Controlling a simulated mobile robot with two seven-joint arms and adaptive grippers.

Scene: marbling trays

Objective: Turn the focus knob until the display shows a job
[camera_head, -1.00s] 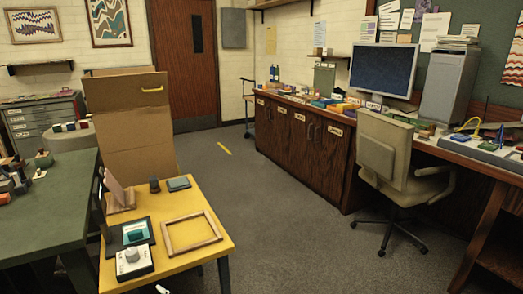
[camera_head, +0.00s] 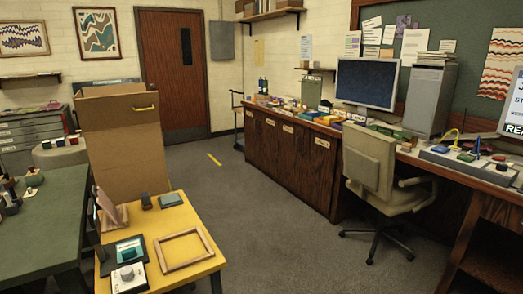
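A white control box (camera_head: 129,278) with a round grey knob (camera_head: 127,273) sits at the near left corner of the yellow table. Its markings are too small to read, so I cannot tell if this is the focus knob. A light panel (camera_head: 517,100) with dark lettering is cut off by the right edge; a dark band with "REA" runs along its bottom. A monitor (camera_head: 366,82) on the long counter shows a plain dark blue screen. Neither of my grippers is in view.
The yellow table (camera_head: 222,262) also holds a wooden frame (camera_head: 183,250), a dark tray with a teal block (camera_head: 129,253) and small dark items. A cardboard box (camera_head: 117,150) stands behind it. An office chair (camera_head: 372,175) stands by the counter. The grey floor between is clear.

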